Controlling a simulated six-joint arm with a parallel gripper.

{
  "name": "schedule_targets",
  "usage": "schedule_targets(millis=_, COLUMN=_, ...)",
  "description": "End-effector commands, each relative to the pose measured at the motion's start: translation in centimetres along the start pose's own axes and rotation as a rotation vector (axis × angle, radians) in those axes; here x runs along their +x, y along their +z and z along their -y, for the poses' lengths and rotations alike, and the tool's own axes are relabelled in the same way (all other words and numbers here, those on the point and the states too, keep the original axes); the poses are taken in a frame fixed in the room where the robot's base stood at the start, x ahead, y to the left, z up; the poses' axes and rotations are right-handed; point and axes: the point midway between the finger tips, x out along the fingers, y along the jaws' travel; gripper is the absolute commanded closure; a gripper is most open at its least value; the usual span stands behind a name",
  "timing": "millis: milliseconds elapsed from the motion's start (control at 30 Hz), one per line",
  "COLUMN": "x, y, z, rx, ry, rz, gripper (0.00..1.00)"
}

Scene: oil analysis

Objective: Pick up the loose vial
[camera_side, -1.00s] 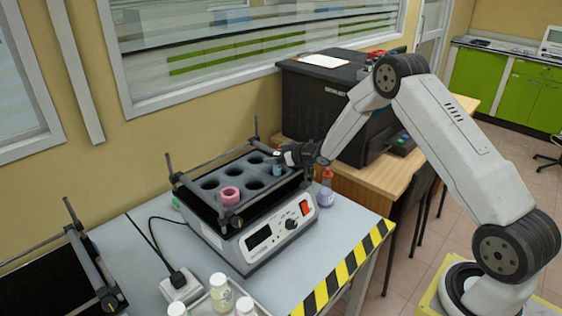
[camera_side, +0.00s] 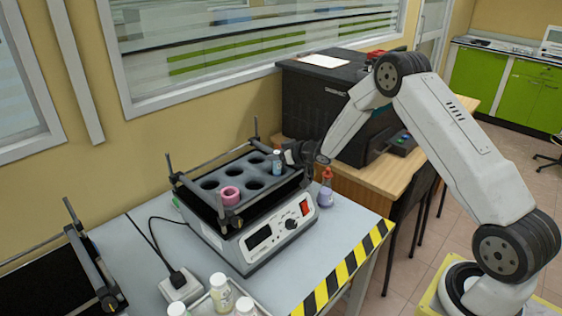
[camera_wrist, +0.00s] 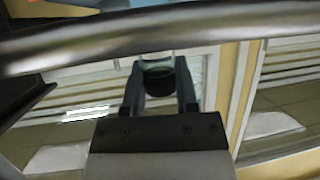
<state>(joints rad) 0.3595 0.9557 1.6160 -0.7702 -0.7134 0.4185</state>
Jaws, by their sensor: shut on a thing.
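The loose vial (camera_side: 277,163) is small and bluish with a pale cap. It is upright at the right end of the shaker's black rack (camera_side: 222,168), over the rack's holes. My gripper (camera_side: 283,156) reaches in from the right and is shut on the vial. In the wrist view, the gripper fingers (camera_wrist: 160,88) stand on either side of the vial's dark round end (camera_wrist: 158,75). A clear glass part shows above that end. I cannot tell exactly how far the vial's bottom is above the hole.
Metal rods and clamps stand at the rack's corners, and a bar crosses close in the wrist view (camera_wrist: 100,42). A purple flask with a red top (camera_side: 326,188) stands right of the shaker. Capped bottles (camera_side: 220,292) are at the front.

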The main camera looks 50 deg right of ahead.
Motion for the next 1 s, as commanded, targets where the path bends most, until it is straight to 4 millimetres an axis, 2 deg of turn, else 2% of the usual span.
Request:
schedule_targets(millis=267, x=-1.0, y=-2.6, z=0.0, rx=-0.002, ry=0.000, rz=-0.004, gripper=1.00)
schedule_targets(millis=367, x=-2.0, y=-3.1, z=0.2, rx=-0.001, ry=0.000, rz=-0.003, gripper=1.00)
schedule_targets(millis=800, x=-8.1, y=-6.4, z=1.8, rx=0.000, ry=0.001, rz=-0.003, gripper=1.00)
schedule_targets(millis=1000, x=-11.5, y=-6.4, z=3.0, rx=0.000, ry=0.001, rz=-0.002, gripper=1.00)
